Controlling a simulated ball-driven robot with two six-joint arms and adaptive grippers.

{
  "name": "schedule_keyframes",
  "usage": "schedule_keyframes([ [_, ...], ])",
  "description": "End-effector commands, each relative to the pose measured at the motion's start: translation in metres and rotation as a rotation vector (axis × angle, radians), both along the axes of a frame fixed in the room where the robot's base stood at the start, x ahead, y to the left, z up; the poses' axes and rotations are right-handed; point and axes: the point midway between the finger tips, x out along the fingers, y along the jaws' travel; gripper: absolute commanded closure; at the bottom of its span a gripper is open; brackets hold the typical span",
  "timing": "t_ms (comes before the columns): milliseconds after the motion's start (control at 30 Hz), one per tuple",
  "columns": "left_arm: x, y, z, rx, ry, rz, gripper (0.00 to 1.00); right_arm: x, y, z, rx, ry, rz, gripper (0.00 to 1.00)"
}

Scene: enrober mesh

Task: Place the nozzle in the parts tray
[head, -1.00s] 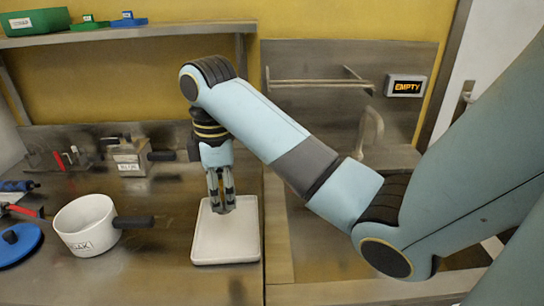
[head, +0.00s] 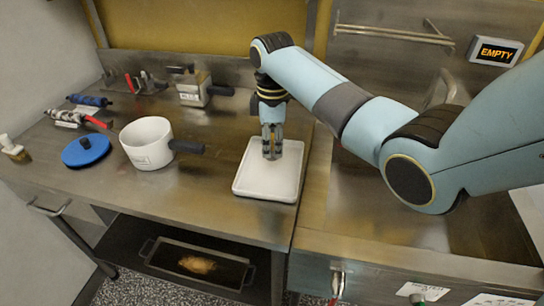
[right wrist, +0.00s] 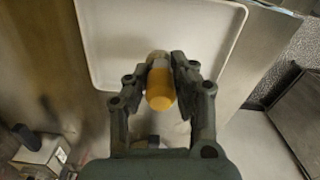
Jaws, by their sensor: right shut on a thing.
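The nozzle (right wrist: 160,88) is a small yellow-orange piece, seen in the right wrist view between the fingers of my right gripper (right wrist: 160,70). The gripper is shut on it. In the head view my right gripper (head: 272,150) points down over the white parts tray (head: 262,188), and the nozzle is mostly hidden by the fingers there. The tray also shows in the right wrist view (right wrist: 112,50), and its bare floor lies beyond the nozzle. I cannot tell whether the nozzle touches the tray. My left gripper is not in view.
A white pot (head: 148,145) with a dark handle (head: 187,147) pointing towards the tray stands to its left. A blue lid (head: 86,150), red-handled tools and a metal box (head: 193,92) lie further left and back. A sink area (head: 400,170) is to the right.

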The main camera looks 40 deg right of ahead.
Motion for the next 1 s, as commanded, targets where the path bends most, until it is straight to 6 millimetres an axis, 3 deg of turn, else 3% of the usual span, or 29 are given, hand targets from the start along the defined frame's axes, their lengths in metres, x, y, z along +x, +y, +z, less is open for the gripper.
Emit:
schedule_keyframes([
  [133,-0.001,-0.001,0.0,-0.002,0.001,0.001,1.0,0.005,0.0,-0.007,0.001,0.001,0.001,1.0],
  [400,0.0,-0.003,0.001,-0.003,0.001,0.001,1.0,0.004,0.0,-0.042,0.0,0.001,0.001,1.0],
  [767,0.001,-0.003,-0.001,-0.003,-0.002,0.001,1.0,0.004,0.0,-0.046,0.001,0.001,0.001,1.0],
  [800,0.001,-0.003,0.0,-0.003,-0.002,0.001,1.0,0.004,0.0,-0.046,0.0,0.0,0.001,0.72],
  [933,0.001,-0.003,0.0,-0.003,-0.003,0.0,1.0,0.004,0.0,-0.046,0.0,0.0,0.001,0.55],
  [1000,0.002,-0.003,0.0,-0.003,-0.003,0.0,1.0,0.004,0.0,-0.045,0.0,0.0,0.001,0.54],
])
